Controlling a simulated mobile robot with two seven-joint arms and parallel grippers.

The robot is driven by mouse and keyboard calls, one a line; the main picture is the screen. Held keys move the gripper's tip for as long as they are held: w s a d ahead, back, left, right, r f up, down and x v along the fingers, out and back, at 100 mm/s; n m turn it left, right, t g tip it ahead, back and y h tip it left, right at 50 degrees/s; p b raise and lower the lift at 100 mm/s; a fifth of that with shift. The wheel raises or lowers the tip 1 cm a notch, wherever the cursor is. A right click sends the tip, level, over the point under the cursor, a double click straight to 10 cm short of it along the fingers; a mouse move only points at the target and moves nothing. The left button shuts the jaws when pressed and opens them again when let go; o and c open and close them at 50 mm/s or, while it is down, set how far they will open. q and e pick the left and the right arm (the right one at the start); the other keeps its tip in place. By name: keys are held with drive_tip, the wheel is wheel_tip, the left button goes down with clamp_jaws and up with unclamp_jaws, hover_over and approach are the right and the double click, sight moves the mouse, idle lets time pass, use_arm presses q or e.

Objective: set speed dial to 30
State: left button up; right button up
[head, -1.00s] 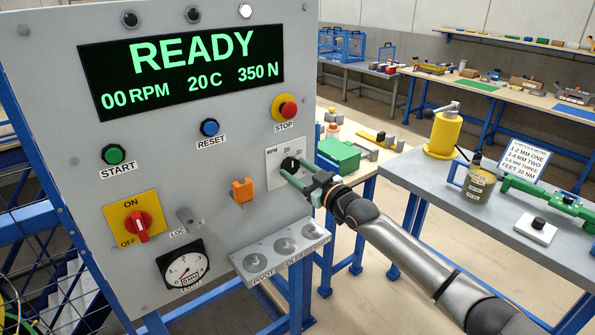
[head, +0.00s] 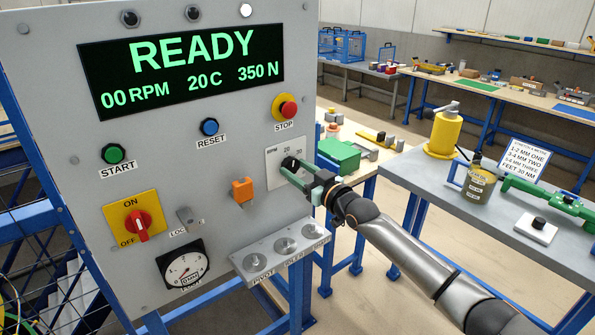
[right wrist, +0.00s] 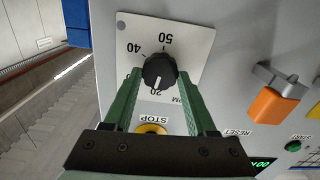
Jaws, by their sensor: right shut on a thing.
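The black speed dial (head: 290,163) sits on a white plate (head: 289,147) at the right side of the grey panel. In the right wrist view the plate is upside down, and the white pointer line of the speed dial (right wrist: 158,71) points near the 20. The 40 and 50 also show there; the 30 is not visible in that view. My right gripper (head: 292,167) is at the dial, its green fingers on either side of the knob. The display (head: 185,75) reads READY, 00 RPM, 20 C, 350 N. My left gripper is not in view.
The red stop button (head: 287,109) is above the dial, and an orange part (head: 243,190) juts out at its left. A ledge with round grey discs (head: 285,246) is below. A grey bench (head: 480,215) stands at the right.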

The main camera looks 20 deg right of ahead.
drive_tip(key=m, duration=0.5)
drive_tip(key=shift+f+b, duration=0.1)
drive_tip(key=shift+b, duration=0.2)
drive_tip(key=shift+d+m, duration=0.1)
drive_tip(key=shift+m, duration=2.4)
drive_tip(key=o, duration=1.4)
drive_tip(key=v, duration=1.2)
drive_tip(key=shift+s+d, duration=0.1)
drive_tip(key=shift+s, duration=0.15)
